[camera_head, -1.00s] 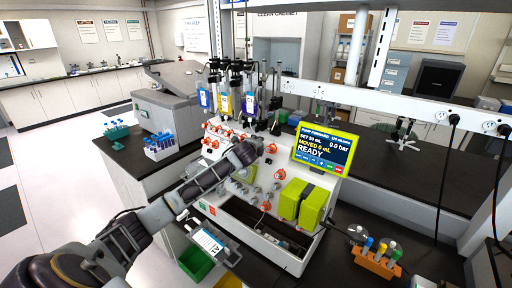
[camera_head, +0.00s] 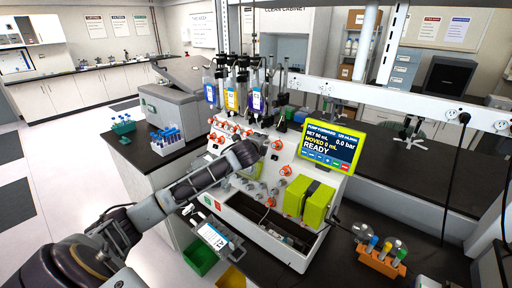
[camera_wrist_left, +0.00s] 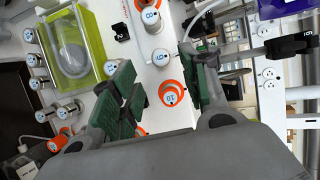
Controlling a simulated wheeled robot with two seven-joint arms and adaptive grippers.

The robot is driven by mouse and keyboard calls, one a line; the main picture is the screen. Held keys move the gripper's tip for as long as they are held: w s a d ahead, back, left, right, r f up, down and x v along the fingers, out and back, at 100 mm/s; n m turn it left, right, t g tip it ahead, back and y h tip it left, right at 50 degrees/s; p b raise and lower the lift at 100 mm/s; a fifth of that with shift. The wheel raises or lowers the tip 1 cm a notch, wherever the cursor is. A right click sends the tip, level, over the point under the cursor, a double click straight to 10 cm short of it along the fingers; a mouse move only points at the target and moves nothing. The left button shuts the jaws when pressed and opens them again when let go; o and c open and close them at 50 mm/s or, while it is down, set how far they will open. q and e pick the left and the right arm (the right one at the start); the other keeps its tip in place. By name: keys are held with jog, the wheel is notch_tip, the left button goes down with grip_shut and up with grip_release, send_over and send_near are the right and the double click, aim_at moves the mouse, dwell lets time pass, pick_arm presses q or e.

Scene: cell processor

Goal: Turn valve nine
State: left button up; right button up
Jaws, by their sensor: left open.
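The cell processor (camera_head: 232,207) is a white machine with orange valve knobs on its sloped panel. In the left wrist view, a white-faced valve that looks numbered 9 (camera_wrist_left: 162,57) stands between an orange valve numbered 8 (camera_wrist_left: 151,17) and an orange valve that looks numbered 10 (camera_wrist_left: 171,93). My left gripper (camera_head: 262,150) is at the panel, beside an orange knob (camera_head: 277,144). Its green-padded fingers (camera_wrist_left: 163,93) are apart and empty, with the valve marked 10 seen in the gap. Whether a finger touches a valve cannot be told. My right gripper is out of view.
Syringes (camera_head: 231,92) stand above the valves. A screen (camera_head: 332,147) reading READY and a yellow-green block (camera_head: 307,199) sit to the right. A tube rack (camera_head: 167,142) stands left, an orange rack (camera_head: 380,262) front right.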

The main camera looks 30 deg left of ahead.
pick_arm(q)
jog(key=shift+v, duration=2.9)
